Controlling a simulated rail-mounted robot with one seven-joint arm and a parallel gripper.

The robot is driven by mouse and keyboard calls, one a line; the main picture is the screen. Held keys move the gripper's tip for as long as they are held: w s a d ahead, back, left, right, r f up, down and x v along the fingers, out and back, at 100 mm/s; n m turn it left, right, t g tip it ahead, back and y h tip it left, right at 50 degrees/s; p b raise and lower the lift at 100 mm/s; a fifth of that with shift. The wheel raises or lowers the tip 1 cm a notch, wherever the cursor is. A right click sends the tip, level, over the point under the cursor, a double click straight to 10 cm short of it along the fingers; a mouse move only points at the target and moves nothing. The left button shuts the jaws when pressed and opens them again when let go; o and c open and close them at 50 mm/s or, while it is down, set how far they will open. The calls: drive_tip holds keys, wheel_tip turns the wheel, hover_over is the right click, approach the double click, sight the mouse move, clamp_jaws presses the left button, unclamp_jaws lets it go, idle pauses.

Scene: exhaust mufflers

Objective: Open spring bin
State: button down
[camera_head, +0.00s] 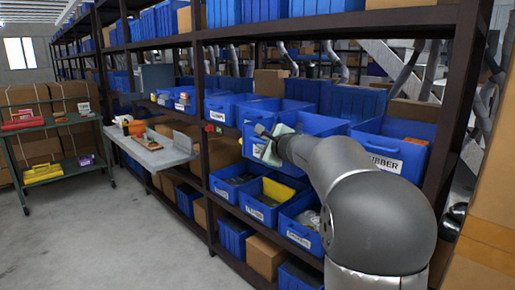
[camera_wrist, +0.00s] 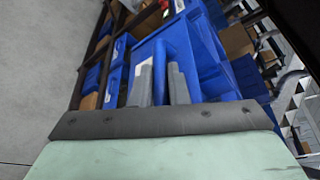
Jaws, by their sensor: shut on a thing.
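The blue bin that my gripper (camera_head: 260,131) is at stands on the middle shelf; I take this bin (camera_head: 312,124) to be the spring bin. Its white front label (camera_head: 258,151) is mostly hidden by my gripper, so I cannot read it fully. In the wrist view the two grey fingers of my gripper (camera_wrist: 162,88) sit either side of the upper edge of the blue bin (camera_wrist: 160,48), shut on it. My arm covers part of the bin's right side.
A bin labelled RUBBER (camera_head: 385,164) stands to the right, behind my arm. A CLAMPS bin (camera_head: 217,115) stands to the left. Open bins (camera_head: 262,215) line the shelf below. A grey side table (camera_head: 165,152) and a green cart (camera_head: 60,135) stand at left. The floor (camera_head: 110,230) there is clear.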

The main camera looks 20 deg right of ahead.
drive_tip(key=shift+a, duration=0.1)
drive_tip(key=c, duration=1.7)
unclamp_jaws()
drive_tip(key=shift+s, duration=0.15)
drive_tip(key=v, duration=1.7)
drive_tip(key=shift+b, duration=0.35)
drive_tip(key=shift+s+r, duration=0.1)
drive_tip(key=shift+r, duration=0.05)
